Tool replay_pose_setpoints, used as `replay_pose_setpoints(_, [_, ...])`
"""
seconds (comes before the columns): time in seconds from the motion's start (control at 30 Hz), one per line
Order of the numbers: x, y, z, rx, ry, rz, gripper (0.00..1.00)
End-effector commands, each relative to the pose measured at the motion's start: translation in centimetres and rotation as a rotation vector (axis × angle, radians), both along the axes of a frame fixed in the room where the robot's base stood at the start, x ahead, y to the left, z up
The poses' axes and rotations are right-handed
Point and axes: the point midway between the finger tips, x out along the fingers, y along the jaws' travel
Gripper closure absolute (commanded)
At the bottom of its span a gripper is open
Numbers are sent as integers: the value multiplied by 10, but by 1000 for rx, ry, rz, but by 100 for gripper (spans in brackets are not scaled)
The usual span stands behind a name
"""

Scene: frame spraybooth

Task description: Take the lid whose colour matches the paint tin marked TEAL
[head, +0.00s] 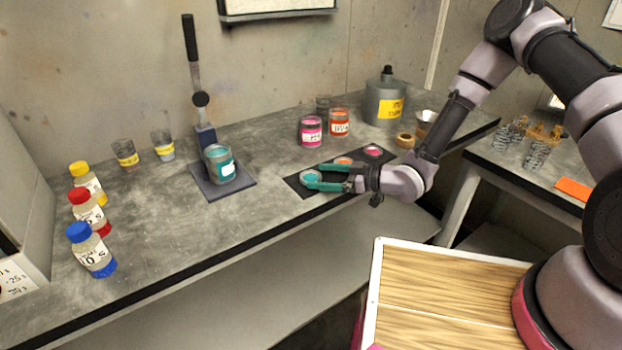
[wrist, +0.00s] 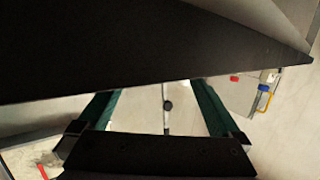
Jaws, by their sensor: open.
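The teal paint tin (head: 219,164) stands open on a dark stand at the bench's middle; its white label is too small to read. A teal lid (head: 310,177) lies at the left end of a black mat (head: 297,189), beside an orange lid (head: 343,160) and a pink lid (head: 373,150). My gripper (head: 317,177) is open, its two green fingers reaching in from the right, with tips at either side of the teal lid. Contact cannot be told. In the wrist view both fingers of my gripper (wrist: 158,92) are apart; a dark edge fills the top and no lid shows.
A pink tin (head: 311,131) and a red-orange tin (head: 339,123) stand behind the mat. Capped bottles (head: 92,251) line the left. The bench between bottles and stand is clear.

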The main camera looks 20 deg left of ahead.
Motion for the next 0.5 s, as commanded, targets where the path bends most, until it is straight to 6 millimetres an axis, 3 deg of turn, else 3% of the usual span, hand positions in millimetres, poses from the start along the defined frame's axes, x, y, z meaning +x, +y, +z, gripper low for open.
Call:
replay_pose_setpoints(0.2, [2,31,-7,1,-2,4,0])
replay_pose_setpoints(0.5, [3,36,-8,0,-1,0,0])
